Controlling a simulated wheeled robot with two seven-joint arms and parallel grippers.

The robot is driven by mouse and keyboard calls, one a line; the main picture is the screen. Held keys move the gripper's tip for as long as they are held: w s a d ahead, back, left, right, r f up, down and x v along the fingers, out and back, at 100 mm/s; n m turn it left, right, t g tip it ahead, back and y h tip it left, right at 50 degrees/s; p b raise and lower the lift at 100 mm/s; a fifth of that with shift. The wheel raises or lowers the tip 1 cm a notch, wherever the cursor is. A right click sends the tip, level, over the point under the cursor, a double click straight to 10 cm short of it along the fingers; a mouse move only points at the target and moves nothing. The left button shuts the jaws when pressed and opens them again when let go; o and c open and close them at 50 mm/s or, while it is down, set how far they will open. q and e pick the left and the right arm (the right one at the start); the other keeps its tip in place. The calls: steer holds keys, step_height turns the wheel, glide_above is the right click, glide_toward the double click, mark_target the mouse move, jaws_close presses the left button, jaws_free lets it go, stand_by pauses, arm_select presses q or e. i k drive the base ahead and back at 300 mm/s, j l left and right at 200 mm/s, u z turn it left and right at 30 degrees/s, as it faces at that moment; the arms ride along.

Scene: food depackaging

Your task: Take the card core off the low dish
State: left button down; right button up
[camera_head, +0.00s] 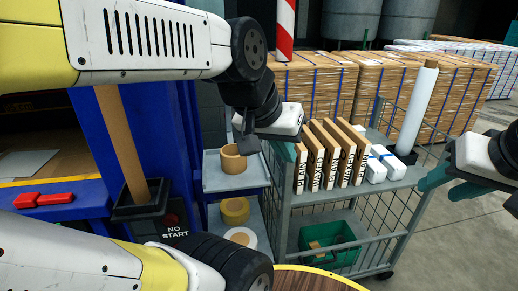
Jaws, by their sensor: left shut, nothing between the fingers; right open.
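The card core (121,140), a tall bare brown tube, stands slightly tilted in the low dish (139,211), a black square holder at the left. My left gripper (284,154) is shut and empty, well to the right of the core, in front of the cart's boxes. Its fingertips are partly hidden by its own hand. My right gripper (441,189) is open and empty at the right edge, beside the cart.
A wire cart (330,202) holds labelled upright cartons (325,155), white packs and a white film roll (417,110). Shelves (263,178) hold tape rolls (235,210). Red blocks (42,200) lie left of the dish. A green bin (333,240) sits low on the cart.

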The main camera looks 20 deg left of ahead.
mark_target(231, 163)
steer(key=u, duration=0.4)
steer(key=i+j+u, duration=0.1)
steer(key=u, duration=0.75)
steer(key=i+u, duration=0.1)
steer(key=u, duration=0.3)
